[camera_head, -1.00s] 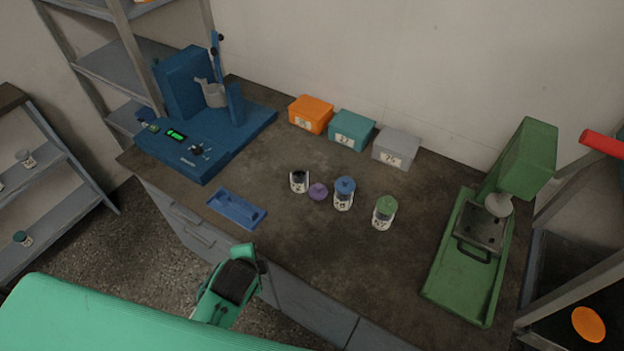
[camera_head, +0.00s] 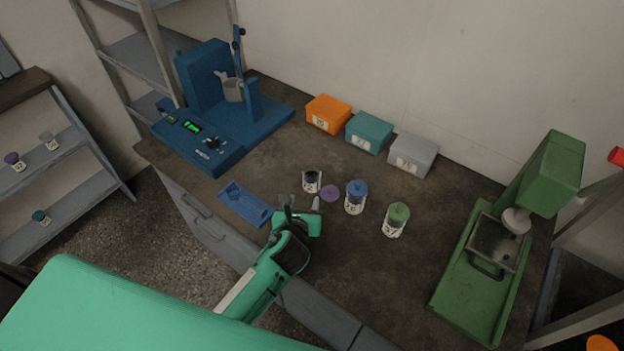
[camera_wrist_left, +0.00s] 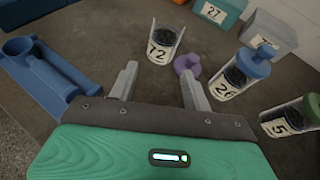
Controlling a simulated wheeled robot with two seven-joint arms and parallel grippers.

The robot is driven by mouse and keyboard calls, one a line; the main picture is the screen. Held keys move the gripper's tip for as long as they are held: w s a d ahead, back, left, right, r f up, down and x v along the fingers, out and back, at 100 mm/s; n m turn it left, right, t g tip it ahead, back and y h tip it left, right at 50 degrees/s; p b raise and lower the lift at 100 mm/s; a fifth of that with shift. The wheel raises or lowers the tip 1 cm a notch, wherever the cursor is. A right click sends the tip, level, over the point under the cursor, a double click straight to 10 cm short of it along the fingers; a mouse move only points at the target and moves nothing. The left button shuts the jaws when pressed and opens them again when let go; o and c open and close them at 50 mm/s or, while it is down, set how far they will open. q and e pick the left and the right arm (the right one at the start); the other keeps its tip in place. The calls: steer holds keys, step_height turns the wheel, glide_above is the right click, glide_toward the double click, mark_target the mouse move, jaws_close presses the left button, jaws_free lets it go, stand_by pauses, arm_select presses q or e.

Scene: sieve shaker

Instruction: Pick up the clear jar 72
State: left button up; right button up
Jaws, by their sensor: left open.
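The clear jar 72 (camera_head: 312,181) stands upright and lidless on the dark bench, with dark contents. In the left wrist view the jar (camera_wrist_left: 164,45) shows its "72" label, ahead of the fingers and roughly between their lines. My left gripper (camera_head: 301,203) is open and empty, just in front of the jar on the near side and apart from it. Its two fingers (camera_wrist_left: 158,85) show in the left wrist view with bare bench between them. A purple lid (camera_head: 330,193) lies on the bench right beside the jar. My right gripper is not in view.
A blue-lidded jar (camera_head: 356,197) and a green-lidded jar (camera_head: 396,220) stand to the right. A blue tray (camera_head: 244,204) lies left of my gripper. A blue machine (camera_head: 215,150) is at back left, a green one (camera_head: 470,290) at right. Orange, teal and grey boxes (camera_head: 413,153) line the wall.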

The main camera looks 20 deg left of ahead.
mark_target(310, 184)
arm_select(q)
steer(key=shift+w+d+m, duration=0.1)
steer(key=shift+w+m, duration=0.2)
steer(key=shift+w+f, duration=0.1)
steer(key=shift+w, duration=0.3)
steer(key=x, duration=0.8)
steer(key=shift+p, duration=0.35)
steer(key=shift+x, duration=2.4)
steer(key=shift+f, duration=0.15)
steer(key=c, duration=0.7)
